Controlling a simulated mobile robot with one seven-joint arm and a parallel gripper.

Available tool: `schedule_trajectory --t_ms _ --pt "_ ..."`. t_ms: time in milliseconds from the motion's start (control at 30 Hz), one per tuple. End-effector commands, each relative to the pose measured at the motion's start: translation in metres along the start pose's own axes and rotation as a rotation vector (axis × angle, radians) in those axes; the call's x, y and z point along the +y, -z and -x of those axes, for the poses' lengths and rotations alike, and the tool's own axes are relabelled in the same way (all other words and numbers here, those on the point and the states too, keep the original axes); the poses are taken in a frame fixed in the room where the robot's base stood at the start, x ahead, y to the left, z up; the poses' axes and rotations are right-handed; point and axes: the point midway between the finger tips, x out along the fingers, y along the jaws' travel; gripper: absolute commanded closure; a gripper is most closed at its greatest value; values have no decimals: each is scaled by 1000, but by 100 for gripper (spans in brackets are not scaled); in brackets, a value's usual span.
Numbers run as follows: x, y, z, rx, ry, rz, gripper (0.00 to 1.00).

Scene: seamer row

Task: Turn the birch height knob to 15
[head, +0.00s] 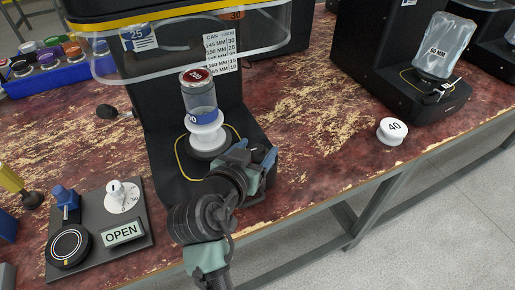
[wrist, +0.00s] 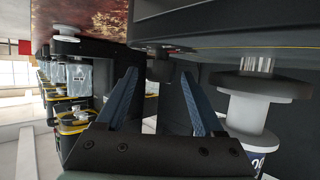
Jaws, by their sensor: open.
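No knob is legibly marked birch. A white knob (head: 116,187) stands on a pale numbered dial on the dark control panel (head: 140,222) at lower left; its exact setting is too small to read. My gripper (head: 256,154) is open and empty at that machine's right front, beside the white spool, well right of the panel. In the wrist view my two blue fingers (wrist: 158,100) are spread, with a small dark round part (wrist: 159,69) beyond and between them.
A clear can with a red lid (head: 196,76) stands above a white spool (head: 206,133). A clear guard (head: 270,38) hangs above. A sign lists can heights and numbers. A white "40" piece (head: 392,130) lies right.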

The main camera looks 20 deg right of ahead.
Motion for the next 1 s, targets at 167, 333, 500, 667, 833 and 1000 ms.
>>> schedule_trajectory --t_ms 167,333,500,667,833,1000 --pt "0 0 -10 0 1 -1 30" --pt "0 0 -11 0 1 -1 30" --pt "0 0 -11 1 1 -1 45" --pt "0 0 -11 1 1 -1 73" --pt "0 0 -10 1 1 0 100" --pt "0 0 -10 0 3 0 100"
